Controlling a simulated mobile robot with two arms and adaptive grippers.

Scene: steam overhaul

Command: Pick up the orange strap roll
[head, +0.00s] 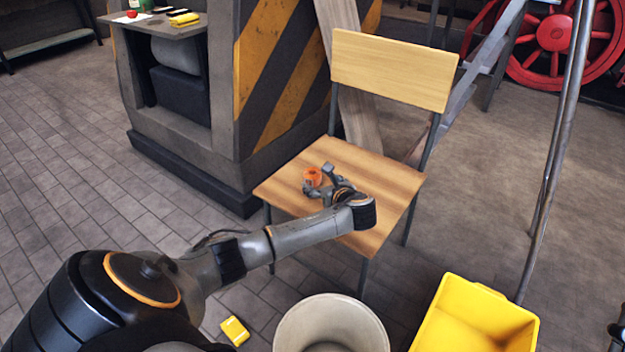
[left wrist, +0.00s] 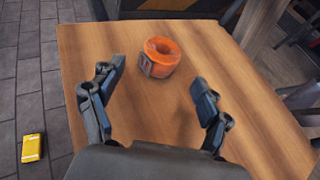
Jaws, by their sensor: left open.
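The orange strap roll (head: 313,176) lies on the wooden seat of a chair (head: 380,184) in the head view. In the left wrist view the orange strap roll (left wrist: 160,57) lies flat, with its round hole facing up. My left gripper (head: 318,178) is over the seat, right beside the roll. In the left wrist view my left gripper (left wrist: 160,85) is open and empty, with the roll ahead of its fingertips and roughly midway between them. The fingers do not appear to touch the roll.
The chair's backrest (head: 393,69) stands behind the seat, near a striped pillar (head: 269,70). A pale bin (head: 331,325) and a yellow crate (head: 474,316) stand in front. A small yellow box (head: 234,331) lies on the floor. The seat around the roll is clear.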

